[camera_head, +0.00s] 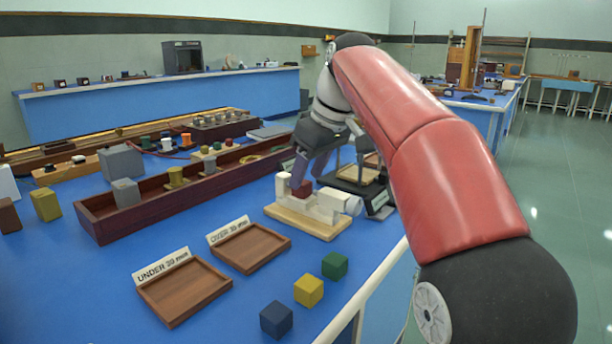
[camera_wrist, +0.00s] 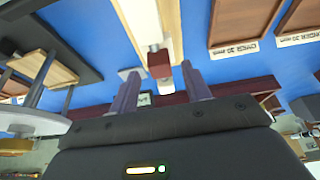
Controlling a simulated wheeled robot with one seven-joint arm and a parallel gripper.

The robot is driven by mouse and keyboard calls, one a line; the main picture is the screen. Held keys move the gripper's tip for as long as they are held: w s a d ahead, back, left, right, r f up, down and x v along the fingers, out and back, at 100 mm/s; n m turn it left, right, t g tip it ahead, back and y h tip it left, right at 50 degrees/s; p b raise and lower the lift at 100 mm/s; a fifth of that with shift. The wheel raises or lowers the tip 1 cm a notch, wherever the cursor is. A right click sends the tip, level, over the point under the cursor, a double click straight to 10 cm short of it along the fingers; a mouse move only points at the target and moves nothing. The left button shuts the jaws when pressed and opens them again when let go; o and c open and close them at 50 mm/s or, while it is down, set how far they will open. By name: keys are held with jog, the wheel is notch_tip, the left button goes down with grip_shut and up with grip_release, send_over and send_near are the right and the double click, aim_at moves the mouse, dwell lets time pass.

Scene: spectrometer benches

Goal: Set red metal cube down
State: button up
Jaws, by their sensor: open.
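The red metal cube (camera_head: 302,189) sits at the white jaws of a measuring fixture (camera_head: 310,223) with a pale wooden base. It also shows in the wrist view (camera_wrist: 160,71), against the fixture's wooden base. My gripper (camera_head: 325,172) is open above the fixture, with its fingers pointing down. In the wrist view its two fingers (camera_wrist: 160,78) stand apart, one to each side of the cube, with visible gaps. Whether the cube touches both fixture jaws cannot be told.
Trays labelled UNDER (camera_head: 185,291) and OVER (camera_head: 250,247) lie to the front left. Blue (camera_head: 276,319), yellow (camera_head: 308,290) and green (camera_head: 335,265) cubes stand near the bench edge. A long wooden trough (camera_head: 150,212) lies behind. A black-framed device (camera_head: 352,182) stands close to my gripper.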

jog(key=p+v, duration=0.3)
jog(key=v, duration=0.7)
